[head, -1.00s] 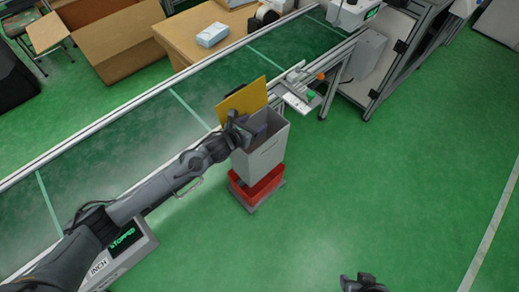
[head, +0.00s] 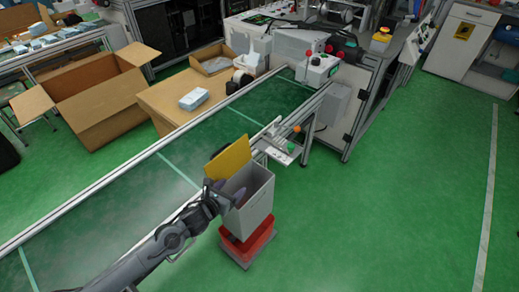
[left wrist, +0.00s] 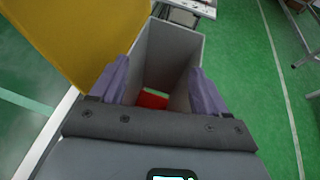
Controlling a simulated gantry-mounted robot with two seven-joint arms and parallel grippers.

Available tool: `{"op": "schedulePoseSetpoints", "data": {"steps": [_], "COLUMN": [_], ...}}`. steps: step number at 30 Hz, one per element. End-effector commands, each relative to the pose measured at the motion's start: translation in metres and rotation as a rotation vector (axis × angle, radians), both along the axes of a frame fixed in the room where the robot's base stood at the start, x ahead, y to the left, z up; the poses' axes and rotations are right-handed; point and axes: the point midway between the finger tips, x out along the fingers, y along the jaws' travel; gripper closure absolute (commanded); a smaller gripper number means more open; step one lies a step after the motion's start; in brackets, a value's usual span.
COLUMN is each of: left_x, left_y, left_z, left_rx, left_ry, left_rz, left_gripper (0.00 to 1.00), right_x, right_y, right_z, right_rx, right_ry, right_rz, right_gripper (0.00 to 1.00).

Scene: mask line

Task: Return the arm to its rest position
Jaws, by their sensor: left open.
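My left arm comes in from the lower left in the head view, over the conveyor. Its gripper (head: 229,191) is at the mouth of a tall grey bin (head: 254,215). In the left wrist view the two purple-grey fingers (left wrist: 160,90) are spread apart with nothing between them. The open grey bin (left wrist: 188,45) lies beyond them, and a red patch (left wrist: 152,100) shows down inside it. A yellow panel (head: 229,160) stands at the bin's back left, beside the gripper. My right gripper is out of view.
The bin stands over a red box (head: 245,247) beside the green conveyor (head: 110,215). A bracket with small parts (head: 280,147) juts out at the conveyor's side. A table with a pale blue pack (head: 194,98) and a cardboard box (head: 95,100) stand beyond. The green floor at right is clear.

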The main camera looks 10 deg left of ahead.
Motion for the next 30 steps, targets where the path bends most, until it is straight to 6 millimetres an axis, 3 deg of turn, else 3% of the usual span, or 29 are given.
{"op": "schedulePoseSetpoints", "data": {"steps": [5, 8, 12, 16, 23, 30], "left_x": [-0.012, -0.032, -0.076, -0.129, -0.228, -0.318], "left_y": [-0.011, -0.026, -0.047, -0.054, -0.031, 0.008], "left_z": [0.003, 0.009, 0.024, 0.044, 0.085, 0.121], "left_rx": [-0.091, -0.242, -0.578, -0.954, -1.564, -1.972], "left_ry": [0.051, 0.135, 0.321, 0.515, 0.725, 0.653], "left_rz": [0.044, 0.128, 0.348, 0.661, 1.355, 2.025], "left_gripper": [0.25, 0.25, 0.25, 0.25, 0.25, 0.25], "right_x": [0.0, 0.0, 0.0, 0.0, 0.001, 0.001], "right_y": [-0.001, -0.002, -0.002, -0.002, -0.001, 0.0], "right_z": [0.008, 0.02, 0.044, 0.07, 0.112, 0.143], "right_rx": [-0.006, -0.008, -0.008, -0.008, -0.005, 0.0], "right_ry": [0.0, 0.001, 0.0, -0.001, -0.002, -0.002], "right_rz": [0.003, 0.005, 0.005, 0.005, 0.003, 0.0], "right_gripper": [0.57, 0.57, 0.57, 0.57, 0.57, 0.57]}}
